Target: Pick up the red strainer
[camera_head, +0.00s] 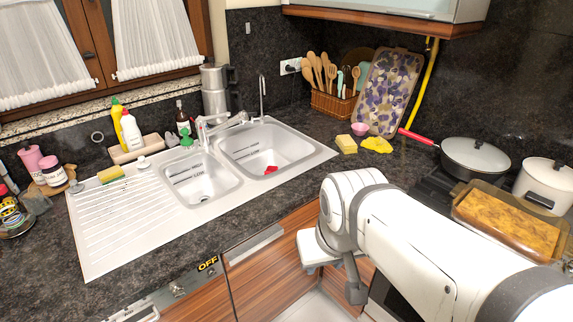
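A small red piece (271,170), which looks like the red strainer, lies on the floor of the right sink basin. It is small in view and its shape is hard to make out. My arm reaches in from the lower right. A grey finger-like part of my gripper (354,284) shows low in front of the cabinets, well to the right of and below the sink. The rest of the gripper is hidden behind my arm, so whether it is open or shut does not show.
The white sink (130,225) has a ribbed drainboard, a second basin and a faucet (225,120) behind the basins. A yellow sponge (346,144) and yellow cloth (377,145) lie right of it. A pan (474,158) and a glass baking dish (508,225) stand farther right.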

